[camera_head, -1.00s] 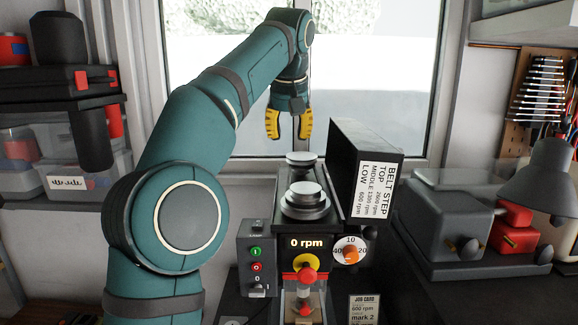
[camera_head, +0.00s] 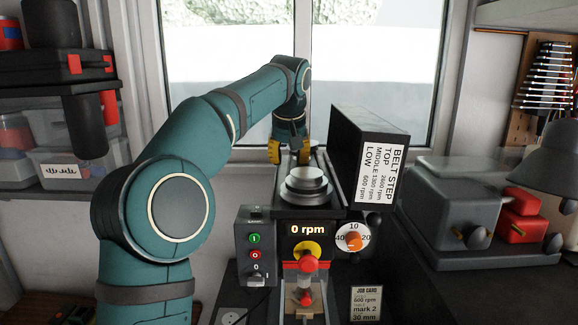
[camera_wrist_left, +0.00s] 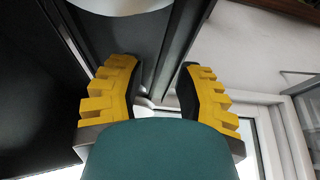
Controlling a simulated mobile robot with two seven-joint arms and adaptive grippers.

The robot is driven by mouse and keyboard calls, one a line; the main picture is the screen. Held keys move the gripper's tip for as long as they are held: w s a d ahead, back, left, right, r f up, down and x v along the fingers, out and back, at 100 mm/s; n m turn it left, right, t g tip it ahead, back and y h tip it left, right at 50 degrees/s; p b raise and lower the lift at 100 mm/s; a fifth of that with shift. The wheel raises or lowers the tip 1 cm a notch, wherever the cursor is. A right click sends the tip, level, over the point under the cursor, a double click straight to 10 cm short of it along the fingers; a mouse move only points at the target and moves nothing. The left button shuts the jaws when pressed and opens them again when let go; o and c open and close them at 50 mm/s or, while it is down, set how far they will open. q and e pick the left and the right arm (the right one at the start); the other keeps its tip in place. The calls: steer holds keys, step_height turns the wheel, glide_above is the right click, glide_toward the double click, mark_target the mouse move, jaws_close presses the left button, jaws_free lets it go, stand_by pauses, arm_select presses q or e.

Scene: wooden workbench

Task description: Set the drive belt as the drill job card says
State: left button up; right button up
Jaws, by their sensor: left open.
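The drill head (camera_head: 300,232) has its belt cover (camera_head: 360,140) standing open. A silver stepped pulley (camera_head: 306,184) sits at the front of the open housing; the rear pulley is mostly hidden behind my gripper. I cannot make out the belt. My left gripper (camera_head: 289,152) is open, pointing down at the rear of the housing. In the wrist view its yellow fingers (camera_wrist_left: 157,92) are apart with nothing clearly held, and a pale disc (camera_wrist_left: 120,5) shows at the top edge. The job card (camera_head: 366,303) reads 600 rpm, mark 2, 30 mm. The cover label (camera_head: 380,174) pairs LOW with 600 rpm.
The display (camera_head: 309,229) reads 0 rpm. A switch box (camera_head: 255,250) is left of it and a dial (camera_head: 352,237) right. A grey machine with red parts (camera_head: 470,215) and a lamp (camera_head: 545,155) stand at right. Shelves with bins (camera_head: 75,160) are at left.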

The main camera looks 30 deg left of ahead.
arm_select(q)
steer(key=shift+x, duration=0.8)
